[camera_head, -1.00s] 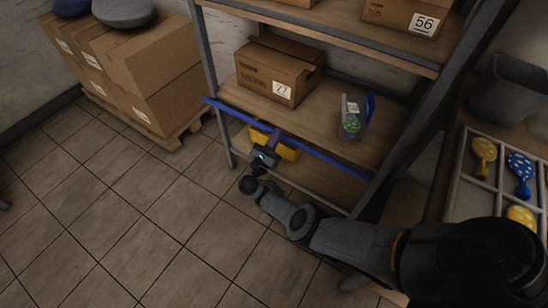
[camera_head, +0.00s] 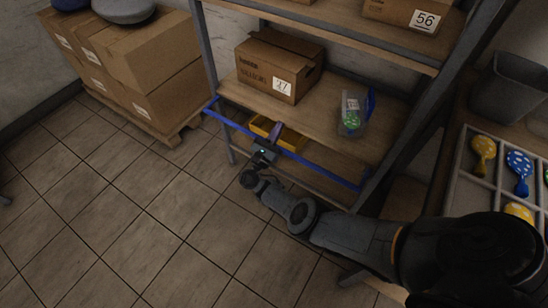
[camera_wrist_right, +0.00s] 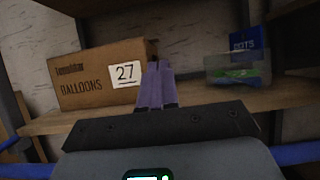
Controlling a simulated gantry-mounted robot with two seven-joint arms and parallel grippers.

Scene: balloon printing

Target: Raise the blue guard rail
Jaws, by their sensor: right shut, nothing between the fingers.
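The blue guard rail (camera_head: 325,172) runs across the front of the shelf rack, around the height of the middle shelf's front edge. Its two ends also show in the right wrist view (camera_wrist_right: 296,153), on either side of my gripper body, which hides its middle. My right gripper (camera_head: 276,131) is at the middle of the rail, its purple fingers (camera_wrist_right: 155,86) shut and empty, pointing over the rail toward the shelf. I cannot tell whether they touch the rail. My left gripper is not in view.
The middle shelf (camera_head: 330,122) holds a cardboard box (camera_head: 279,68) labelled 27 and a clear container (camera_head: 352,115). A yellow bin (camera_head: 280,133) sits below, behind the rail. Stacked cartons (camera_head: 150,70) stand left; a balloon tray (camera_head: 463,165) is right. The floor in front is open.

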